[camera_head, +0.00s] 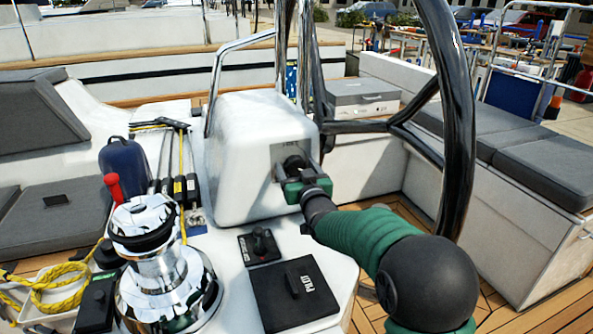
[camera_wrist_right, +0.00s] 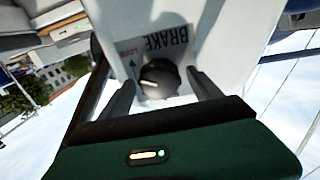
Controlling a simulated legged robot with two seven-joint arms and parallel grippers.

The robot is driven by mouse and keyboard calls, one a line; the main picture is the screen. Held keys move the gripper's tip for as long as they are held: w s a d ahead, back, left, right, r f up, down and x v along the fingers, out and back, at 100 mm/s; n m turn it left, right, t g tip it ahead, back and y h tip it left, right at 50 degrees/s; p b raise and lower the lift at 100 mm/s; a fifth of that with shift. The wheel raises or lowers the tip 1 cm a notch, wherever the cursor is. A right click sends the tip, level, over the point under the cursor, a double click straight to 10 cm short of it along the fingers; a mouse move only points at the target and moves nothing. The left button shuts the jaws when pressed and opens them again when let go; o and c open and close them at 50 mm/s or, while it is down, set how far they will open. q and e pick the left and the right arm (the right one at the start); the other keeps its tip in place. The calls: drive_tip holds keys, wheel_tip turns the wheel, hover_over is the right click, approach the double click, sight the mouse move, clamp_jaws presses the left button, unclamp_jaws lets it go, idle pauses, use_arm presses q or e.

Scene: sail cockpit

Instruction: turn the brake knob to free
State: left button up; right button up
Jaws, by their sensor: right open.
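The black round brake knob (camera_wrist_right: 160,80) sits on a grey plate (camera_wrist_right: 185,45) marked BRAKE, with smaller red lettering and an arrow. A pale pointer mark shows on the knob. My right gripper (camera_wrist_right: 160,92) is open, with one finger on each side of the knob; a gap shows on both sides. In the head view the right gripper (camera_head: 303,172) is at the side face of the white pedestal (camera_head: 243,150), and the knob (camera_head: 294,163) is partly hidden by it. My left gripper is not in view.
A large dark steering wheel (camera_head: 458,120) rises close to my right arm. A chrome winch (camera_head: 160,270), a small lever (camera_head: 260,243) and a black PILOT panel (camera_head: 291,293) are at the front. A blue bottle-like item (camera_head: 124,168) stands left of the pedestal.

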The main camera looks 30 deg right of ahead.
drive_tip(key=c, duration=1.3)
drive_tip(key=shift+c, duration=0.2)
drive_tip(key=shift+n, duration=0.3)
drive_tip(key=n+b, duration=0.1)
drive_tip(key=n, duration=0.1)
drive_tip(key=n+b, duration=0.1)
drive_tip(key=n, duration=0.2)
drive_tip(key=shift+a+f+n+y+b, duration=0.1)
drive_tip(key=shift+f+n+y+b, duration=0.1)
drive_tip(key=shift+n+y+b, duration=0.15)
drive_tip(key=n+b, duration=0.1)
drive_tip(key=n, duration=0.2)
drive_tip(key=n+y+b, duration=0.1)
drive_tip(key=n, duration=0.3)
drive_tip(key=shift+f+t+y, duration=0.15)
drive_tip(key=shift+t+y, duration=0.1)
drive_tip(key=shift+t, duration=0.05)
drive_tip(key=n+y+b, duration=0.1)
drive_tip(key=n+b, duration=0.1)
drive_tip(key=n, duration=0.5)
drive_tip(key=shift+f+b, duration=0.2)
drive_tip(key=shift+b, duration=0.15)
drive_tip(key=n+b, duration=0.1)
drive_tip(key=n, duration=0.4)
drive_tip(key=shift+f+n+g+b, duration=0.1)
drive_tip(key=shift+n+g+b, duration=0.2)
drive_tip(key=shift+n+g, duration=0.1)
